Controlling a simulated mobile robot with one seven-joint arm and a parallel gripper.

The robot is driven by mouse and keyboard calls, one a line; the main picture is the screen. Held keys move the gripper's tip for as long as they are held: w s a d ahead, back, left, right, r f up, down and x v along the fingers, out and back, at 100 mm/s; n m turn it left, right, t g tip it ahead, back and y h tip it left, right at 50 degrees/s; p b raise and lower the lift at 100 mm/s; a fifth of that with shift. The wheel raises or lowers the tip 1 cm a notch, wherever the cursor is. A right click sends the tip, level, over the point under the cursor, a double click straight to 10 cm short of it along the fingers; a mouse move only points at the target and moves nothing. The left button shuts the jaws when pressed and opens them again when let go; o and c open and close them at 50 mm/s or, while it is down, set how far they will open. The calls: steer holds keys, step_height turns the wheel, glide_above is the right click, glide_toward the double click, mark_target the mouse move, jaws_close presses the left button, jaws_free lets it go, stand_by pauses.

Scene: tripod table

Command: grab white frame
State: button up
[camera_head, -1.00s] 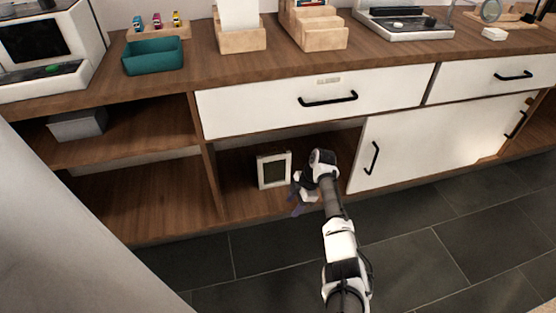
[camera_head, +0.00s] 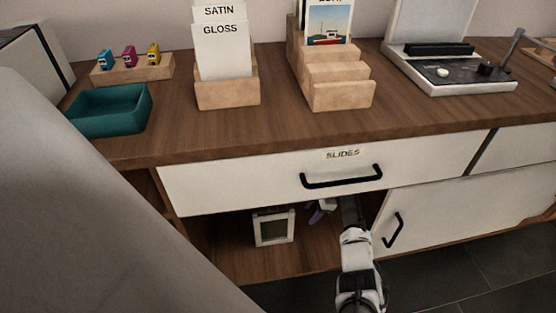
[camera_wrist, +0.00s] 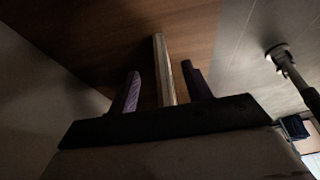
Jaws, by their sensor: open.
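The white frame (camera_head: 274,241) stands upright on the open lower shelf, under the SLIDES drawer, with its front facing the head camera. My gripper (camera_head: 320,209) is inside the shelf space just right of the frame, partly hidden by my arm and the drawer edge. In the wrist view the frame (camera_wrist: 166,75) shows edge-on as a pale upright strip between the two purple fingers of my gripper (camera_wrist: 160,68). The fingers are apart, one on each side of the strip, with a gap visible on both sides.
The SLIDES drawer (camera_head: 330,180) hangs closely over the shelf space. A white cabinet door (camera_head: 470,215) with a black handle borders it on the right. On the counter stand a teal tray (camera_head: 110,110), a wooden card holder (camera_head: 228,93) and a stepped wooden rack (camera_head: 340,95).

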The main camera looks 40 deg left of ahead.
mark_target(276, 216)
steer(key=s+a, duration=0.5)
steer(key=shift+s, duration=0.25)
steer(key=s+a, duration=0.3)
steer(key=shift+s+a, duration=0.1)
steer(key=shift+s, duration=0.25)
steer(key=shift+f+b, duration=0.3)
steer(key=shift+f, duration=0.25)
steer(key=shift+c, duration=0.4)
jaws_close()
